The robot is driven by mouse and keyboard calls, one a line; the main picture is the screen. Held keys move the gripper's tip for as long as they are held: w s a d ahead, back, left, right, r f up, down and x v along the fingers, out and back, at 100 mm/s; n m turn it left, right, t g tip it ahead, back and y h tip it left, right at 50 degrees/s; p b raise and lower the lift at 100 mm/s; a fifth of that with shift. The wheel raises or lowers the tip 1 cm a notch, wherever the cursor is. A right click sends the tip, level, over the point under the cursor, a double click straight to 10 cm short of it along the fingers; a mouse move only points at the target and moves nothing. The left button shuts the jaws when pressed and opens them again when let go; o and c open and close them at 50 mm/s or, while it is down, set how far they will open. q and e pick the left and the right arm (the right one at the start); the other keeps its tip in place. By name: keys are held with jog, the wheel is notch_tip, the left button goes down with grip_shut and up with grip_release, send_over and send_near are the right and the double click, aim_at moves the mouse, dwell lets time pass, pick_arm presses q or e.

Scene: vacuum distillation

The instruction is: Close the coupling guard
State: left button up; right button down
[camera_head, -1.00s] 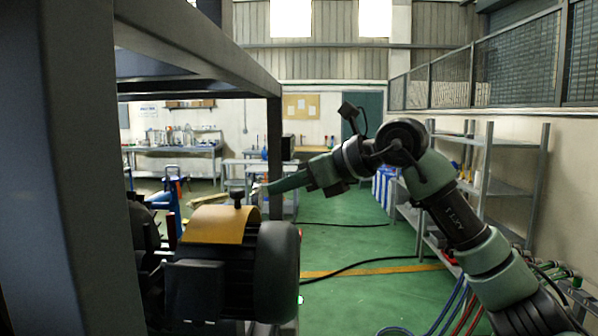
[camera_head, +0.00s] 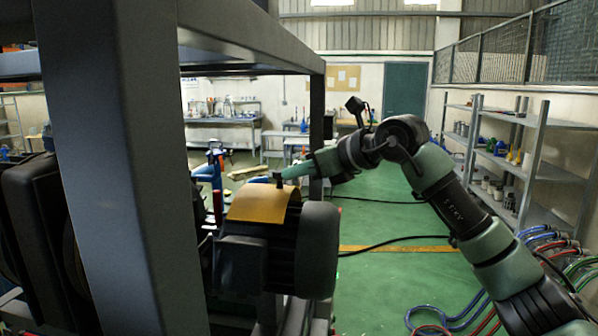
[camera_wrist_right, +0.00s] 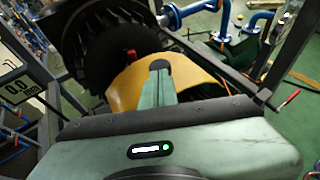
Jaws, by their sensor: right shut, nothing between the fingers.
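The coupling guard is a curved yellow-orange cover (camera_head: 262,204) beside the dark round motor (camera_head: 318,250). A small black knob (camera_head: 278,179) stands on its top. My right gripper (camera_head: 286,174) reaches in from the right with its fingers shut and empty, right at the knob. In the right wrist view the guard (camera_wrist_right: 126,88) lies beyond the shut fingers (camera_wrist_right: 158,82), whose tips overlap the knob (camera_wrist_right: 160,64). I cannot tell whether they touch it. The guard's underside and far edge are hidden. My left gripper is not in view.
A grey steel frame post (camera_head: 120,170) and beam stand close on the left, in front of the machine. Shelving (camera_head: 530,150) and coloured hoses (camera_head: 450,315) are on the right. Green floor (camera_head: 385,215) is free between them.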

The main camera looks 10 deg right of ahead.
jog(key=w+a+p, duration=0.1)
jog(key=w+a, duration=0.1)
jog(key=a, duration=0.3)
jog(key=w+a, duration=0.2)
jog(key=a, duration=0.3)
jog(key=w+a+p, duration=0.1)
jog(key=w+a, duration=0.1)
jog(key=a, duration=0.3)
jog(key=shift+w+p, duration=0.1)
jog(key=shift+p, duration=0.25)
jog(key=shift+a+r, duration=0.1)
